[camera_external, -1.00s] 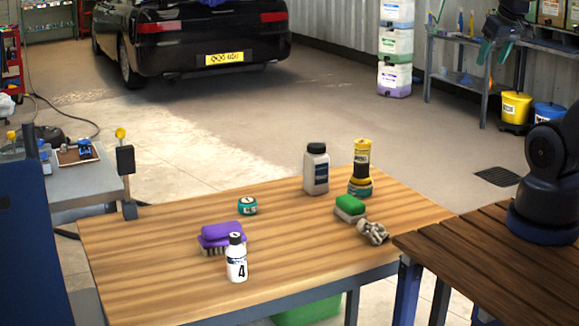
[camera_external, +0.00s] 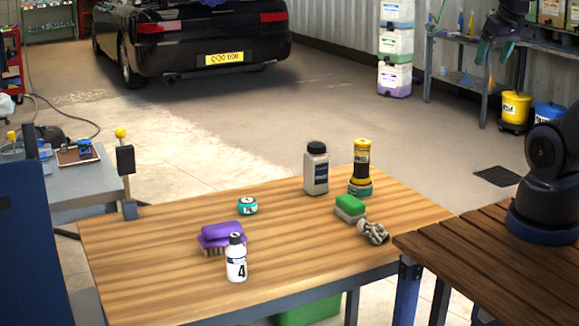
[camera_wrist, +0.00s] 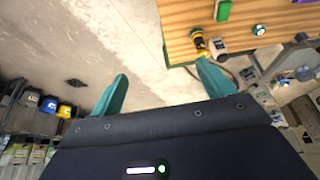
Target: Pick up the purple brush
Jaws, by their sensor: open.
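The purple brush (camera_external: 222,237) lies on the light wooden table, bristles down, purple back up. A white bottle marked 4 (camera_external: 236,259) stands just in front of it and hides part of its right end. My gripper (camera_external: 494,57) is far off at the upper right, well away from the brush and holding nothing. In the wrist view its two teal fingers are wide apart, with empty space between them (camera_wrist: 163,86). A sliver of purple at the top right corner there may be the brush; too little shows to be sure.
The table (camera_external: 150,285) also holds a teal tin (camera_external: 247,206), a grey bottle (camera_external: 316,170), a yellow-black polisher (camera_external: 361,165), a green brush (camera_external: 349,208) and a grey metal piece (camera_external: 373,232). A dark slatted bench (camera_external: 480,265) adjoins at right. The table's left front is clear.

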